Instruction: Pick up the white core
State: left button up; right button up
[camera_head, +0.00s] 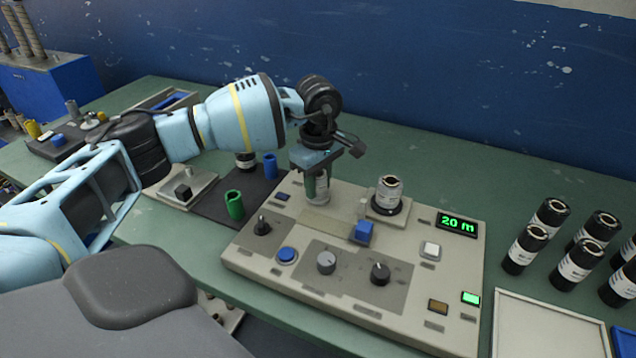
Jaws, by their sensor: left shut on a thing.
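My left gripper (318,172) points down over the back left part of the control panel. It is shut on a pale, upright cylinder, the white core (318,191). The gripper hides the core's upper part, and I cannot tell whether its lower end touches the panel. My right gripper is not in view.
The beige control panel (450,270) has knobs, buttons and a display reading 20 m. A green core (234,204) and a blue core (270,166) stand on the dark mat at left. Several black rolls (525,248) stand at right.

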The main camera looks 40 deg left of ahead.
aim_at(318, 175)
pick_arm(q)
jog(key=shift+r, duration=0.4)
notch_tip(318, 175, up, 2)
jog(key=shift+r, duration=0.15)
jog(key=s, duration=0.5)
jog(key=s+d+r, duration=0.1)
jog(key=s, duration=0.4)
jog(key=s+d+b, duration=0.1)
jog(key=s, duration=0.5)
jog(key=shift+d+r, duration=0.1)
jog(key=shift+r, duration=0.15)
